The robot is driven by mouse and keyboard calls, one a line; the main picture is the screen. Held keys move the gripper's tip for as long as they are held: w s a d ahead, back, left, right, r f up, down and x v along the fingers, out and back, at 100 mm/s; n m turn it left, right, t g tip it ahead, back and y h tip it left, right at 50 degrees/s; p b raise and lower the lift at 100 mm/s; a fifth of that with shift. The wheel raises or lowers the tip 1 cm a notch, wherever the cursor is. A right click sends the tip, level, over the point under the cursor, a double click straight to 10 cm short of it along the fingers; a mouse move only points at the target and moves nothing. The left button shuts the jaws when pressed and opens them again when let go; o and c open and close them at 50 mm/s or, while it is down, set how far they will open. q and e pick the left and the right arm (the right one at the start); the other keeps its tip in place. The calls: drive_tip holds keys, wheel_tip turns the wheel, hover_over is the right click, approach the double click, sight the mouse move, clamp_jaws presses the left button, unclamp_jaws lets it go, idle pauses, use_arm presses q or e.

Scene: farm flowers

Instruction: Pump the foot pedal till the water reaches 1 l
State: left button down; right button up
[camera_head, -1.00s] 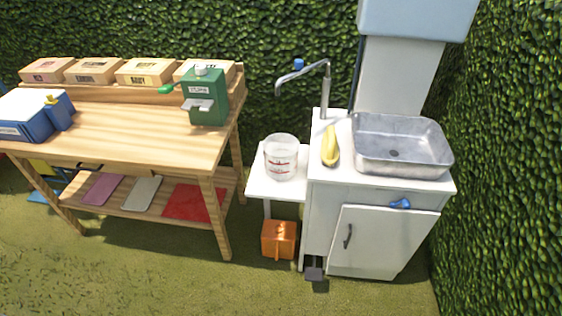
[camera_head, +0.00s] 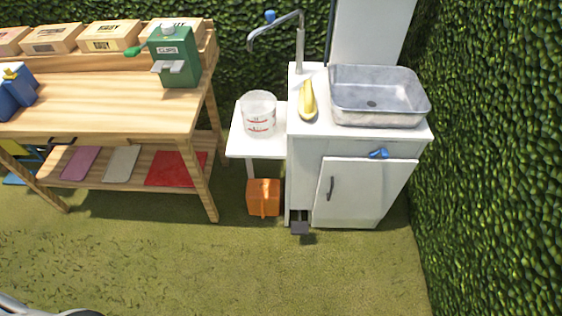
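The foot pedal (camera_head: 299,228) is a small dark grey plate low at the front left corner of the white sink cabinet (camera_head: 345,190). A clear measuring jug (camera_head: 258,114) with red markings stands upright on the white side shelf (camera_head: 250,145) left of the cabinet. I cannot make out any water in it. The curved metal faucet (camera_head: 275,30) has a blue knob and its spout end hangs above and a little behind the jug. Neither of my grippers is in view.
A metal basin (camera_head: 378,97) and a yellow object (camera_head: 307,100) sit on the cabinet top. An orange box (camera_head: 263,197) stands on the grass under the shelf. A wooden workbench (camera_head: 120,110) is on the left, a hedge (camera_head: 500,160) on the right. Grass in front is clear.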

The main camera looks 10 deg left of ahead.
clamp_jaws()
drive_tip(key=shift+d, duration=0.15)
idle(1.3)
